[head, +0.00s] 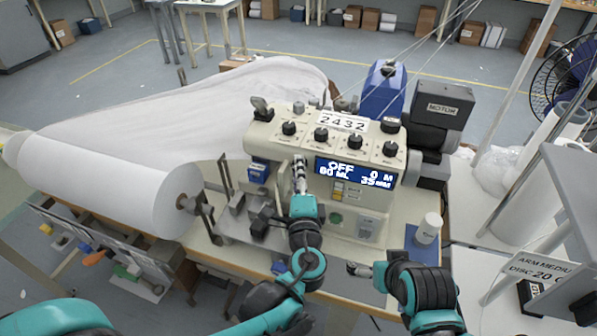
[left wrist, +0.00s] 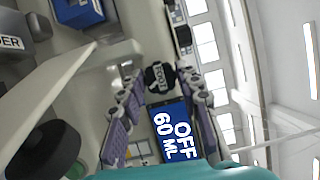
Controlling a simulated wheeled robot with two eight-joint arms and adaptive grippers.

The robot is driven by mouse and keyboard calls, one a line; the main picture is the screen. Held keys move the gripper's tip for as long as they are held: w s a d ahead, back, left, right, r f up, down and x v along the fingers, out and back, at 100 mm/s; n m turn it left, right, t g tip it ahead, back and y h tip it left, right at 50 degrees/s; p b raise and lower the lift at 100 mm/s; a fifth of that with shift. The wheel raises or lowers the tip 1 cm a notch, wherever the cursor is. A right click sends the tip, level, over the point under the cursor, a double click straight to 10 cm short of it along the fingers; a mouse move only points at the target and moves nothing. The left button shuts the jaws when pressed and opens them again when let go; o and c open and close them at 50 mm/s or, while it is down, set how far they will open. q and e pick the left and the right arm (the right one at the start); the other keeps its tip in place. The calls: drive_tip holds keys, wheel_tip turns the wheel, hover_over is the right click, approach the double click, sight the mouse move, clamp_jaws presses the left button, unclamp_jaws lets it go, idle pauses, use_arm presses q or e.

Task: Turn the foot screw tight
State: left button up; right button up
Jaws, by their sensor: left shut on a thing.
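My left gripper (head: 300,162) reaches up to the machine's front, left of the blue display (head: 356,173). In the left wrist view its two fingers (left wrist: 161,84) stand on either side of the knob, and it is shut on it. In the head view the gripper hides the knob.
A large white fabric roll (head: 120,178) lies left of the machine. A motor box (head: 442,102) stands behind right. A white thread cone (head: 428,228) stands on the table's right side. A blue part (head: 258,169) is just left of my left gripper.

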use_arm(q)
drive_tip(key=o, duration=1.1)
drive_tip(key=shift+o, duration=0.2)
drive_tip(key=s, duration=1.2)
drive_tip(key=shift+d+f, duration=0.2)
drive_tip(key=shift+d, duration=0.25)
